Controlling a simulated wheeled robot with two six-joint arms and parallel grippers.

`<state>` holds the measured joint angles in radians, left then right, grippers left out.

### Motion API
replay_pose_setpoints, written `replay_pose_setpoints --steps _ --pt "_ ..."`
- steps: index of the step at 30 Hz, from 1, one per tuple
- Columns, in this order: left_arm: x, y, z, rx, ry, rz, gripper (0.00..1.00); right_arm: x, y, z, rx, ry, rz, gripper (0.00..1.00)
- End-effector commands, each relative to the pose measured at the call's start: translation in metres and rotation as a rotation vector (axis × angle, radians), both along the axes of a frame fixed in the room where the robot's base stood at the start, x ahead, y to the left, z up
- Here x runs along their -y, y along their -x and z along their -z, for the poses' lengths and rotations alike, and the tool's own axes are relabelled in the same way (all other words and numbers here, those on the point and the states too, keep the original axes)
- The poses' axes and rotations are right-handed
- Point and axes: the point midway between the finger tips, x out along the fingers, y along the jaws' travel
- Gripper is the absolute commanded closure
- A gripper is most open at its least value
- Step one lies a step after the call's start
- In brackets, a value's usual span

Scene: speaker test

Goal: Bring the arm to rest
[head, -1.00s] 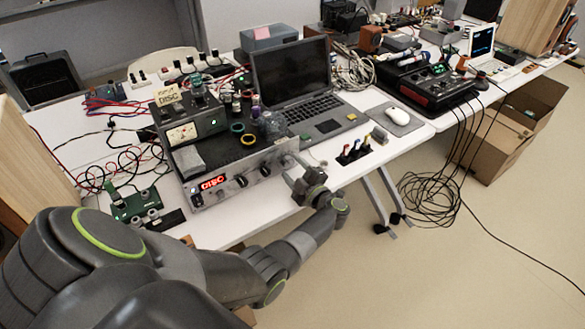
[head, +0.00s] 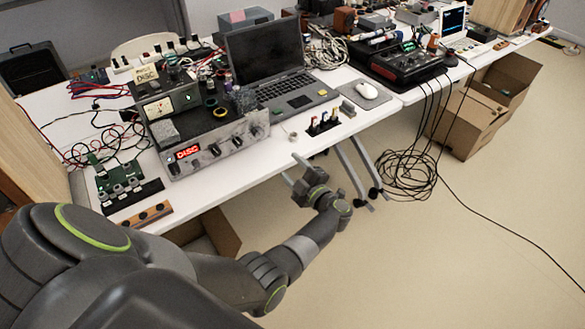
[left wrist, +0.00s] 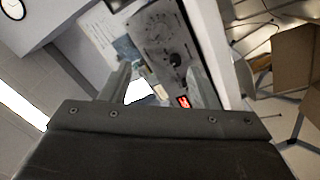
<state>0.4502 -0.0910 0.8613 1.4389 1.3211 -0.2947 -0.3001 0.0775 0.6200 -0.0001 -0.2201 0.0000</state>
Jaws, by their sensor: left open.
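My left arm (head: 262,272) reaches out from the lower left of the head view. My left gripper (head: 292,170) is open and empty. In the picture it lies just below the table's front edge, to the right of the grey test unit (head: 232,146) with a red lit "DISC" display, and apart from it. In the left wrist view, the two fingers (left wrist: 160,82) stand wide apart with nothing held between them. A grey panel with a dial and a small red display (left wrist: 183,102) shows beyond them. My right gripper is in neither view.
The white table (head: 225,188) carries a laptop (head: 290,96), a mouse (head: 367,90), a green circuit board (head: 122,178) and a black mixer-like device (head: 405,68). Looped black cables (head: 408,176) lie on the floor near a cardboard box (head: 470,124). Floor in front is clear.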

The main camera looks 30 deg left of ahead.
Motion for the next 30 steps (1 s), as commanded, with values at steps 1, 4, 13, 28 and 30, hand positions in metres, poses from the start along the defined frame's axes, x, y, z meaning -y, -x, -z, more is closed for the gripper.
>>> replay_pose_setpoints --steps 1,4,13,28,30 --pt "0.000 0.000 0.000 0.000 0.000 0.000 0.45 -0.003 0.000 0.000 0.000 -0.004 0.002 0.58" --pt "0.000 0.000 0.000 0.000 0.000 0.000 0.45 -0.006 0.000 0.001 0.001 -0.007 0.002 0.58" --pt "-0.001 0.002 0.005 -0.013 -0.015 0.021 0.45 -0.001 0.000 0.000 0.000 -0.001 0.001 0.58" --pt "0.029 0.115 0.224 -0.679 -0.244 0.874 0.45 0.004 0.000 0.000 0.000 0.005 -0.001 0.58" --pt "0.033 0.154 0.261 -0.816 -0.232 0.985 0.45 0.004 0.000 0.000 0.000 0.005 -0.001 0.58"
